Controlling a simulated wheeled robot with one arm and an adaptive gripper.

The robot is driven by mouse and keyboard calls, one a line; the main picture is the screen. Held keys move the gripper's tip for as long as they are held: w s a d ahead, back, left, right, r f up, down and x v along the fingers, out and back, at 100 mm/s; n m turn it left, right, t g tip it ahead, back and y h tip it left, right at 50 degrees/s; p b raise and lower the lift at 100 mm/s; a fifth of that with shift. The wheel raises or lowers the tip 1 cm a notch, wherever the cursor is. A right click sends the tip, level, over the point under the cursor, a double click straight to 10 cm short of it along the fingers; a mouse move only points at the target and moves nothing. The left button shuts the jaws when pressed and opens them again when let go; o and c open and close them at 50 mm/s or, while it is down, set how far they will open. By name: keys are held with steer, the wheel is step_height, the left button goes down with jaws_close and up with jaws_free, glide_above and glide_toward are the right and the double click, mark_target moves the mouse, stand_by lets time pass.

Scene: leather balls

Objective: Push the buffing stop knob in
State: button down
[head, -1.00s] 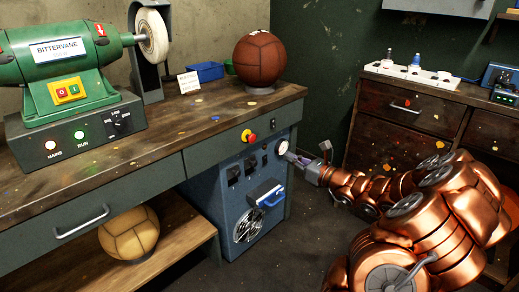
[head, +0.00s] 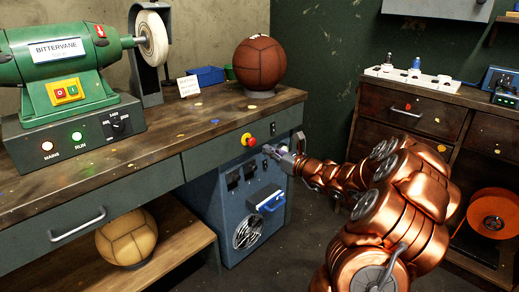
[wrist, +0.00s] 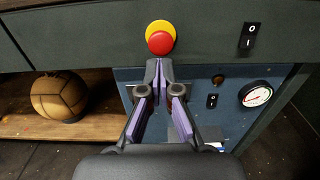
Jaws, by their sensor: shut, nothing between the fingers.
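The buffing stop knob (head: 248,139) is a red mushroom button on a yellow base, on the grey front edge of the workbench. It also shows in the wrist view (wrist: 161,42), at top centre. My gripper (head: 267,149) is shut and empty, just to the right of and slightly below the knob in the head view. In the wrist view the closed fingertips (wrist: 159,62) point up at the knob, just below its red cap. I cannot tell whether they touch it.
A black rocker switch (wrist: 250,36) is right of the knob. Below is a blue cabinet (head: 232,205) with switches, a gauge (wrist: 256,95) and a handle. The green buffing machine (head: 62,60) stands on the bench (head: 160,142), its green RUN lamp (head: 77,136) lit. A tan ball (head: 127,238) lies on the shelf.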

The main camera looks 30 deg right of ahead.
mark_target(253, 142)
steer(key=shift+b+x, duration=0.6)
steer(key=shift+x, duration=1.85)
steer(key=shift+r, duration=0.1)
steer(key=p, duration=0.1)
steer(key=w+r+p, duration=0.1)
steer(key=p, duration=0.1)
steer(key=shift+w+a+r, duration=0.15)
steer(key=shift+a+r, duration=0.05)
steer(key=shift+a, duration=0.05)
steer(key=shift+w+a+f+p, duration=0.1)
steer(key=shift+w+p, duration=0.1)
steer(key=shift+p, duration=0.9)
steer(key=shift+f, duration=0.25)
steer(key=shift+s+p, duration=0.1)
steer(key=shift+p, duration=0.25)
steer(key=shift+s+f, duration=0.15)
steer(key=shift+f, duration=0.05)
steer(key=p+v, duration=0.3)
steer(key=v, duration=1.1)
steer(key=shift+r, duration=0.25)
